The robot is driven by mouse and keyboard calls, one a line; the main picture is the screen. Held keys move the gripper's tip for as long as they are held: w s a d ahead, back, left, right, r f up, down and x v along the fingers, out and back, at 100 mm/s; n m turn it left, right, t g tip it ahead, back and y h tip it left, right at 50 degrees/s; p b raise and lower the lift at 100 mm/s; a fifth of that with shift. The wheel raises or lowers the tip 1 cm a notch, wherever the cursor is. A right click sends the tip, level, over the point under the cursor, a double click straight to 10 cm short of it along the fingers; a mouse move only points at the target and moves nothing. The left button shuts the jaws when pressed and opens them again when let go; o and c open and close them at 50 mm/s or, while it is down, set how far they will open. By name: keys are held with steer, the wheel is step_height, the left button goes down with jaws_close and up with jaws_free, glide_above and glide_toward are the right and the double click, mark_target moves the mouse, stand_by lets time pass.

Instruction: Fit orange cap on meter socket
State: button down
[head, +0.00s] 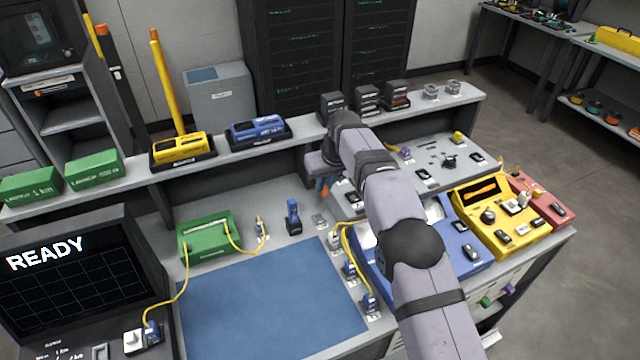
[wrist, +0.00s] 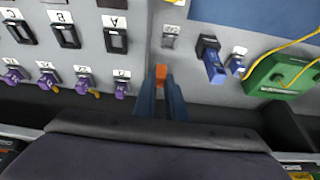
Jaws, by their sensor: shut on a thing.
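My gripper (wrist: 160,88) is shut on the small orange cap (wrist: 160,74), which shows between the fingertips in the wrist view. In the head view the orange cap (head: 323,186) is a small patch below my wrist, partly hidden by the arm. The cap is held above the grey bench, beside a grey panel. A small pale grey fitting with a label (wrist: 170,38) lies just beyond the fingertips in the wrist view, apart from the cap. It also shows in the head view (head: 319,220). I cannot tell which fitting is the meter socket.
A blue upright device (head: 293,217) and a green box with yellow fibres (head: 209,235) stand left of my gripper. The grey panel holds black sockets A, B and C (wrist: 116,40) and several purple plugs (wrist: 122,88). A blue mat (head: 265,300) is clear. A shelf runs behind.

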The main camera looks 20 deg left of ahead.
steer(key=w+d+r+m+p, duration=0.1)
steer(key=w+d, duration=0.1)
steer(key=d, duration=0.2)
steer(key=w+d+r+p, duration=0.1)
steer(key=w+d+r, duration=0.1)
steer(key=w+d, duration=0.1)
steer(key=w+d+r+m+p, duration=0.1)
steer(key=w+d, duration=0.1)
steer(key=d, duration=0.3)
steer(key=shift+w+d+r+m+t+h, duration=0.15)
steer(key=shift+w+d+m+t+h, duration=0.15)
steer(key=shift+d+t, duration=0.1)
steer(key=w+d+r+m+h+p, duration=0.2)
steer(key=d+m+p, duration=0.35)
steer(key=d, duration=2.05)
steer(key=shift+s+a+f+n+g+y+p, duration=0.15)
steer(key=shift+s+f+n+y, duration=0.45)
steer(key=shift+n, duration=0.8)
steer(key=shift+s+a+f+n+g+y+p, duration=0.15)
steer(key=shift+f+n+y, duration=0.25)
steer(key=shift+f+n, duration=0.75)
steer(key=shift+s+f+n+g+y+p, duration=0.15)
steer(key=shift+s+f+n+y, duration=0.35)
steer(key=shift+n, duration=1.1)
steer(key=shift+f, duration=0.1)
steer(key=shift+f, duration=0.1)
